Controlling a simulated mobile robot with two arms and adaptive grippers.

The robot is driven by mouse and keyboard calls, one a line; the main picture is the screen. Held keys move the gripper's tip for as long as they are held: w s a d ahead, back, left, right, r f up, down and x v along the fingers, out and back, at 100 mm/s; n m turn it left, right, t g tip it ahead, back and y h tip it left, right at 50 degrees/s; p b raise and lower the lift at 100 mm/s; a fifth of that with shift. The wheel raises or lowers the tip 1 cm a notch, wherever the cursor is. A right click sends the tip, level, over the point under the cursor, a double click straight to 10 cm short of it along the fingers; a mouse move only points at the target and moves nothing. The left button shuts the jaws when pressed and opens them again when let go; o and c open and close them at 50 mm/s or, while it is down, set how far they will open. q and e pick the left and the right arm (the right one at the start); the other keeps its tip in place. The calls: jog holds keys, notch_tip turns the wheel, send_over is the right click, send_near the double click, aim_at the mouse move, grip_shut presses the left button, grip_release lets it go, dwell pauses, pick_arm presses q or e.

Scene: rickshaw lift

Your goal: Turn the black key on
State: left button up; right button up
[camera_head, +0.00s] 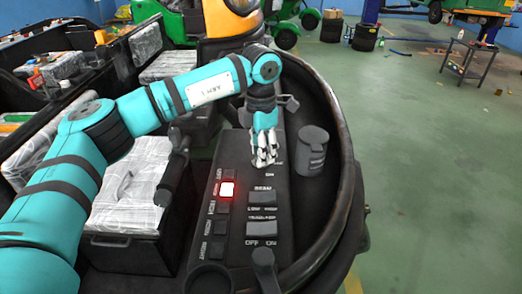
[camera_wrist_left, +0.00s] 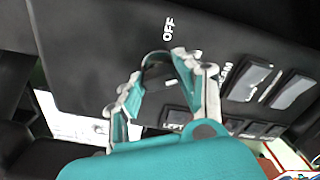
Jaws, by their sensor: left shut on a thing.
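My left gripper (camera_head: 264,161) reaches down to the top part of the black control panel (camera_head: 205,272), just above the "ON" label. Its fingers are closed together there. The black key is mostly hidden by the fingers in the head view. In the left wrist view the left gripper (camera_wrist_left: 163,72) has its fingertips near the white "OFF" label, and something dark between them is hard to make out. I cannot tell the key's turn angle. My right gripper is not in view.
A lit red switch (camera_head: 227,190) sits in the column of switches on the panel. A black lidded cup (camera_head: 312,150) stands right of the gripper. A dark knob (camera_head: 263,258) is at the bottom.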

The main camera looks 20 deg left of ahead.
pick_arm(q)
jog(key=o, duration=1.1)
jog(key=shift+o, duration=0.2)
notch_tip(320, 180, up, 12)
jog(key=shift+r, duration=0.15)
